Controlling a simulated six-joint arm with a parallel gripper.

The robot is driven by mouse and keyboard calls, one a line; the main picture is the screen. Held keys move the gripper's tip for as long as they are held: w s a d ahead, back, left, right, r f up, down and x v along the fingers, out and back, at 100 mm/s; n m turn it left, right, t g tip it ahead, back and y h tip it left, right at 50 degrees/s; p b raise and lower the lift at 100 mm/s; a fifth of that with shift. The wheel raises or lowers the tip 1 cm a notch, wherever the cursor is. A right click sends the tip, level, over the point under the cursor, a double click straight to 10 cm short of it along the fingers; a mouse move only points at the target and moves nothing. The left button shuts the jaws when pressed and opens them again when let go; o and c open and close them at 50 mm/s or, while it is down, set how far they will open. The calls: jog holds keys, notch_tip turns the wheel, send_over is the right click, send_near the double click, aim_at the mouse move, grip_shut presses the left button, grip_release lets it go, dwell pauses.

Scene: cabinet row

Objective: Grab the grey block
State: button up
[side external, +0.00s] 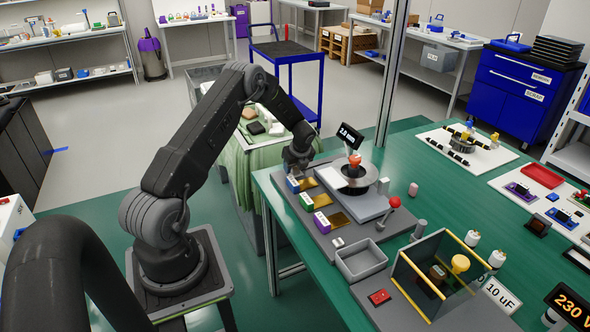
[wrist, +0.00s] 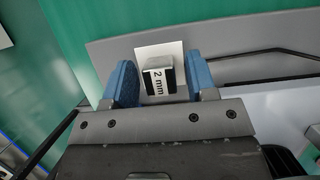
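The grey block (wrist: 158,80) has a dark face and a white label reading "2 mm". In the wrist view it sits at the edge of a pale plate, between the two blue fingertips of my gripper (wrist: 163,84). A gap shows on the right side of the block and a narrower one on the left, so the gripper is open around it. In the side view my gripper (side external: 302,168) is low at the far end of a row of labelled blocks, and the grey block is hidden there.
A round dark disc (side external: 362,177) and a red-knobbed lever (side external: 394,202) are to the right. A grey bin (side external: 361,260) stands nearer.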

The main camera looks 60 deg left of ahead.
grip_shut()
jog(key=shift+r, duration=0.1)
